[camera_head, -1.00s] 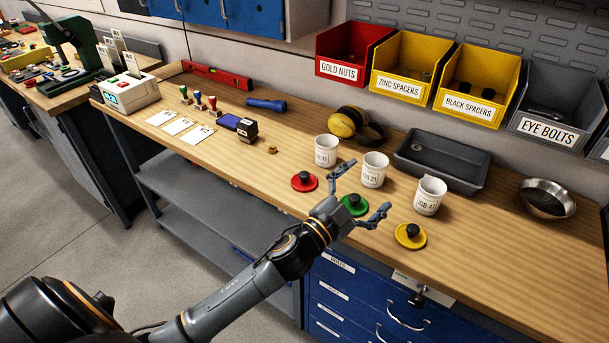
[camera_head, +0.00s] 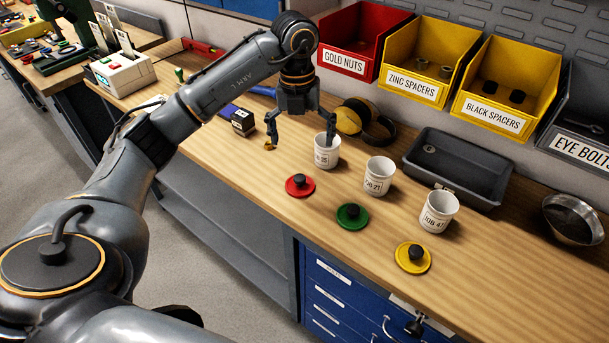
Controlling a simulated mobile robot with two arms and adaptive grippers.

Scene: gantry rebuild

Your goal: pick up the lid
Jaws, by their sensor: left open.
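Three round lids with black knobs lie flat near the front of the wooden bench: a red lid (camera_head: 300,189), a green lid (camera_head: 352,220) and a yellow lid (camera_head: 413,261). Behind them stand three white labelled cups: the left cup (camera_head: 326,157), the middle cup (camera_head: 379,179) and the right cup (camera_head: 438,214). My left gripper (camera_head: 300,138) is open and points down, behind the red lid, with nothing between its fingers. Its right finger overlaps the mouth of the left cup; I cannot tell whether it is inside. My right gripper is out of view.
A small brass piece (camera_head: 268,147) lies by the left finger, with a stamp block (camera_head: 243,123) further left. Earmuffs (camera_head: 380,131), a grey tray (camera_head: 455,178) and a metal bowl (camera_head: 573,218) stand behind the cups. The bench front right is clear.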

